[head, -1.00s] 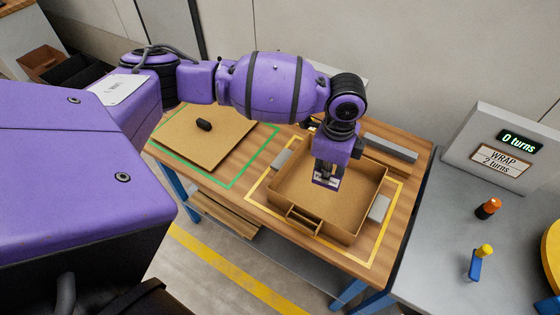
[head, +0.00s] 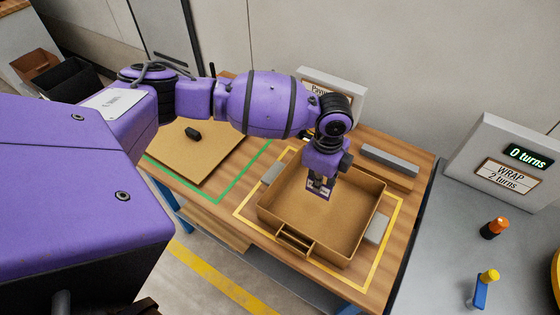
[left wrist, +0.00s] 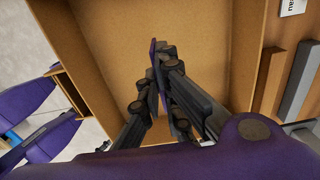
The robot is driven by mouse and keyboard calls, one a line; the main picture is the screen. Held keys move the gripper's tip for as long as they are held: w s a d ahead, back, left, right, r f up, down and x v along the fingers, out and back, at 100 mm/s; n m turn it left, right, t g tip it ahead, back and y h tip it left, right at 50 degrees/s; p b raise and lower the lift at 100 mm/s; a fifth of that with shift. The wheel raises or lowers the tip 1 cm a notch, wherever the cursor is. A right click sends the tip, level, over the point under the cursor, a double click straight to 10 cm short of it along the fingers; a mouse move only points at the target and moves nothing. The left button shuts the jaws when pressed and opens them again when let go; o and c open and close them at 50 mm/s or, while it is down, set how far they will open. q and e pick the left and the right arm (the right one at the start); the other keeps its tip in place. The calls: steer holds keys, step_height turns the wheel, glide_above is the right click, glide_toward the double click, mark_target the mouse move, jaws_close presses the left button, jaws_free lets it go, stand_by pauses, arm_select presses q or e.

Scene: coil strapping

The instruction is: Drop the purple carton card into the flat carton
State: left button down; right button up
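The flat carton (head: 330,250) is an open brown box on the wooden table, and its inside fills much of the left wrist view (left wrist: 215,35). My left gripper (head: 318,184) points down over the carton, towards its back part. Its fingers (left wrist: 165,85) are closed on the purple carton card (head: 317,194), which has a pale patch in the head view. In the left wrist view the card (left wrist: 153,62) shows only as a thin purple edge between the fingertips. I cannot tell its exact height above the carton floor. My right gripper is out of view.
Grey blocks (head: 376,229) stand beside the carton inside a yellow outline. A brown board (head: 210,155) with a small dark handle lies in a green outline to the left. A grey bench with a "0 turns" display (head: 528,157) stands at the right.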

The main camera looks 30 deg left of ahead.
arm_select(q)
steer(key=shift+w+f, duration=0.1)
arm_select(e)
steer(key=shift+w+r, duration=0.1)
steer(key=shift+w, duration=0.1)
arm_select(q)
steer(key=c, duration=1.9)
jaws_free()
steer(key=shift+o, duration=0.2)
step_height(320, 180, up, 12)
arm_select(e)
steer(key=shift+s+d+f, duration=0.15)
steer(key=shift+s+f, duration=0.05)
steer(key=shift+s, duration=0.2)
